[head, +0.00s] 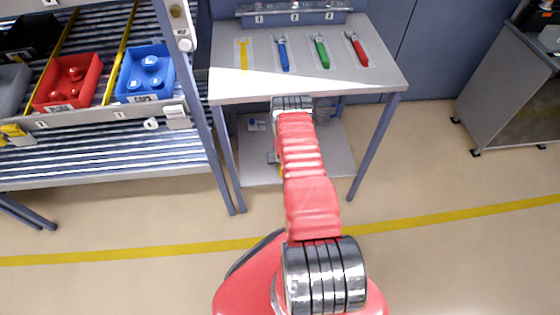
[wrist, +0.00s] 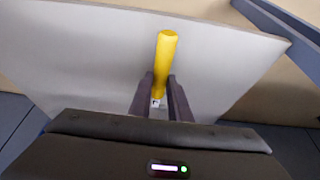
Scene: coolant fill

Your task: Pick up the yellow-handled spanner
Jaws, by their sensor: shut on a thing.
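The yellow-handled spanner shows in the wrist view, its yellow handle (wrist: 164,62) pointing up and away between the fingers. My gripper (wrist: 160,90) is shut on it near the handle's lower end, where a small metal part shows. The rest of the spanner is hidden. In the head view my arm hides most of the gripper, which is below the bench top's front edge. A flat yellow spanner-shaped mark (head: 243,55) lies bare at the left of the bench top.
On the grey bench top (head: 310,88) lie a blue spanner (head: 283,54), a green spanner (head: 321,52) and a red spanner (head: 357,50). A rack at left holds a red bin (head: 69,82) and a blue bin (head: 147,75). Open floor lies right of the bench.

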